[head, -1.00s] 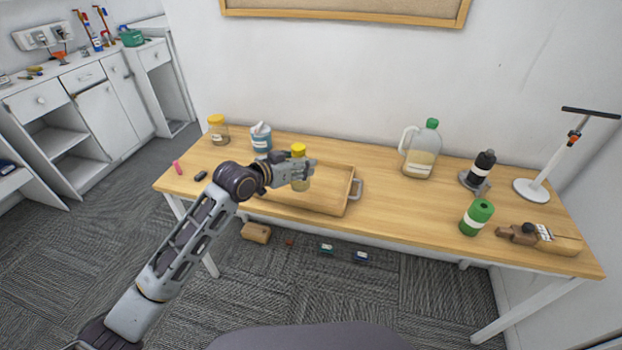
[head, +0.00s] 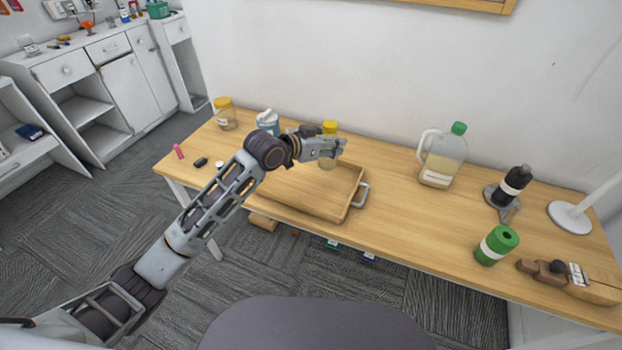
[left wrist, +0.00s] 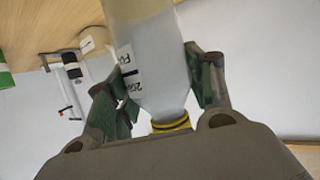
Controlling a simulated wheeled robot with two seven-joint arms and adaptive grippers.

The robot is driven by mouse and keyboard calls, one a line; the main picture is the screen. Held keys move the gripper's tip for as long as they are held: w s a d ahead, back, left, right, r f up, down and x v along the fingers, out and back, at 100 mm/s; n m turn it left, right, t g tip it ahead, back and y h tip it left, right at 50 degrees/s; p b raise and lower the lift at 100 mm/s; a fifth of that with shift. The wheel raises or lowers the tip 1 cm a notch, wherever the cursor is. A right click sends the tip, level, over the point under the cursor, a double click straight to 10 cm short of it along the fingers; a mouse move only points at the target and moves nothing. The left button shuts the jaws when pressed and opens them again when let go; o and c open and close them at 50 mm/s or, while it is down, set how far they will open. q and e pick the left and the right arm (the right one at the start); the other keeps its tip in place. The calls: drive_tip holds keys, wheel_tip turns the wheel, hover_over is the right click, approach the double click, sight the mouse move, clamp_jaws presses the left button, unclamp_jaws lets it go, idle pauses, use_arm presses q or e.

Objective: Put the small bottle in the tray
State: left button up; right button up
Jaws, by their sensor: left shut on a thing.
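The small bottle, pale and clear with a yellow cap (head: 330,127), is in my left gripper (head: 336,148) over the far right part of the wooden tray (head: 340,213). In the left wrist view the bottle (left wrist: 150,55) is between the two green-padded fingers, its yellow cap toward the palm and a white label on its side. My gripper hides part of the bottle in the head view. I cannot tell how far the bottle's base is above the tray floor. My right gripper is not in view.
Behind the tray are a yellow-lidded jar (head: 226,115) and a blue-and-white tub (head: 267,121). The table between tray and canister is clear.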

use_arm(q)
drive_tip(key=shift+f, duration=2.45)
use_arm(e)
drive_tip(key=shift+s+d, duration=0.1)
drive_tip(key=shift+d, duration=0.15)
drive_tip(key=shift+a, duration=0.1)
